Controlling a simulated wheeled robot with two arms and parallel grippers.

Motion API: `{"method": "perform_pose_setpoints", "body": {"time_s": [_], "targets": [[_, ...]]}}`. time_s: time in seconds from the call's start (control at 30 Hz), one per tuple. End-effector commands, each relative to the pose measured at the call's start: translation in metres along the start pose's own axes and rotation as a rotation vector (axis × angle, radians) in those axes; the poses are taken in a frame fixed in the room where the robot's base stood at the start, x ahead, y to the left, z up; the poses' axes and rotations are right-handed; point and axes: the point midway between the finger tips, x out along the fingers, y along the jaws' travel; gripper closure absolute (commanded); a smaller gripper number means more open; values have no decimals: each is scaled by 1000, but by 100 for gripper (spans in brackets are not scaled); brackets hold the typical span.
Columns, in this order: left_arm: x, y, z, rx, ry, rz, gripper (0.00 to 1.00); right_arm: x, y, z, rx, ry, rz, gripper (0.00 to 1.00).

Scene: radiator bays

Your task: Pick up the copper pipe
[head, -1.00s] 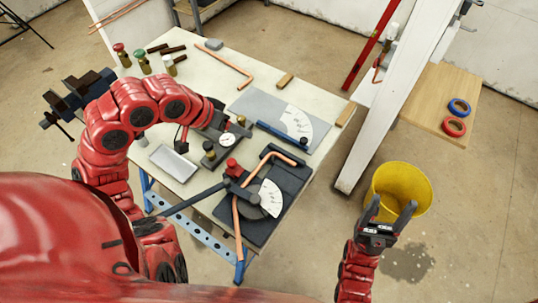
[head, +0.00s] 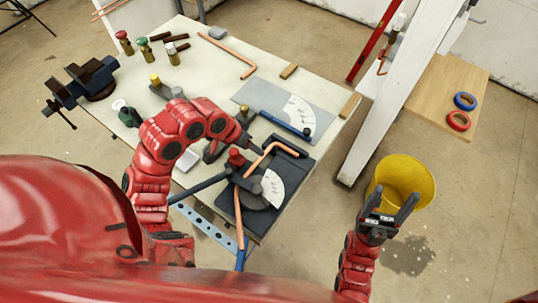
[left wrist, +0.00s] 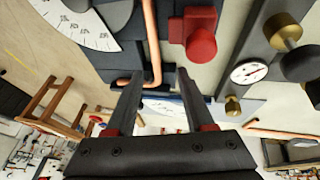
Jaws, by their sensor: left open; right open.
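A bent copper pipe (head: 272,154) sits in the dark pipe bender (head: 262,212) at the table's front right. Its long leg runs down past the bender's edge. In the left wrist view the pipe (left wrist: 152,40) runs down to a bend just beyond the fingertips. My left gripper (left wrist: 159,74) is open, with no pipe visibly held between its fingers. In the head view, its fingers are hard to make out beside the bender. A second, L-shaped copper pipe (head: 232,57) lies at the table's back. My right gripper (head: 393,200) is open and empty by the yellow bucket.
A yellow bucket (head: 412,172) stands on the floor at right. Red tape (head: 458,121) and blue tape (head: 464,101) lie on a wooden board. A white post stands beside the table.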

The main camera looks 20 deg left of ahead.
Motion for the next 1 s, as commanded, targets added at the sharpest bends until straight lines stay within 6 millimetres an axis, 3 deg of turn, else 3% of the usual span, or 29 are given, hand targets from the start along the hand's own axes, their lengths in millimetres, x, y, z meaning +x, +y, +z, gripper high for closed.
{"method": "perform_pose_setpoints", "body": {"time_s": [0.17,0.37,1.0], "targets": [[21,8,5,5,-10,0,47,16,1,-3,0,0,0,33],[43,7,4,2,-2,1,47,17,1,-3,0,0,0,33],[48,6,5,2,0,0,47,16,1,-3,0,0,0,33]]}}
